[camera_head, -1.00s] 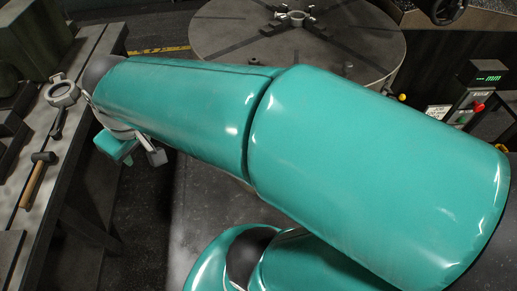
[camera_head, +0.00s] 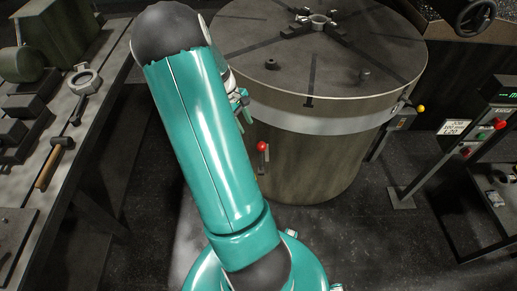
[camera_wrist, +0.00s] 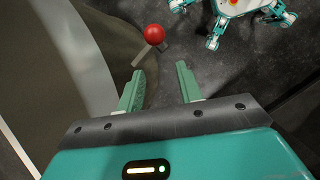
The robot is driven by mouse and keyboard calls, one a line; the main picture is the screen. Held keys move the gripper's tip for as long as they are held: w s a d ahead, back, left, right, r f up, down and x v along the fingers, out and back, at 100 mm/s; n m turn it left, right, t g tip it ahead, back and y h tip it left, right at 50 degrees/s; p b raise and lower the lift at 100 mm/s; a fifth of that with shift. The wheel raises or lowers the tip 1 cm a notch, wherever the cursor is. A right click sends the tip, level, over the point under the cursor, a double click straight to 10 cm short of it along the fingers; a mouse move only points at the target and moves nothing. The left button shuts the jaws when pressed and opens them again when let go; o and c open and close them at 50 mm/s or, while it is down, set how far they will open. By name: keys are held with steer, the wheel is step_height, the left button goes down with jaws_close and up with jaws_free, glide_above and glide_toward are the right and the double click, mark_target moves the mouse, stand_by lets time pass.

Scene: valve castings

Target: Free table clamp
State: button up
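The round table (camera_head: 270,40) stands at the back middle, with a light band around its side. A lever with a red ball knob (camera_head: 262,146), which looks like the table clamp, sticks out from its near side. In the wrist view the red knob (camera_wrist: 155,34) and its short lever are ahead of my fingertips, slightly left of the middle of the gap. My gripper (camera_wrist: 160,82) is open, with nothing between its two green fingers, and apart from the knob. In the head view my arm hides most of the gripper.
The workbench (camera_head: 100,50) on the left holds a mallet (camera_head: 55,162), a ring-headed tool (camera_head: 84,82) and dark blocks. A yellow knob (camera_head: 421,108) is at the table's right. A button panel (camera_head: 484,130) stands farther right. The floor before the table is clear.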

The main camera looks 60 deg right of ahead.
mark_target(260, 150)
steer(key=x, duration=1.4)
steer(key=shift+s+d+f, duration=0.15)
steer(key=shift+s+f, duration=0.05)
steer(key=shift+s, duration=0.15)
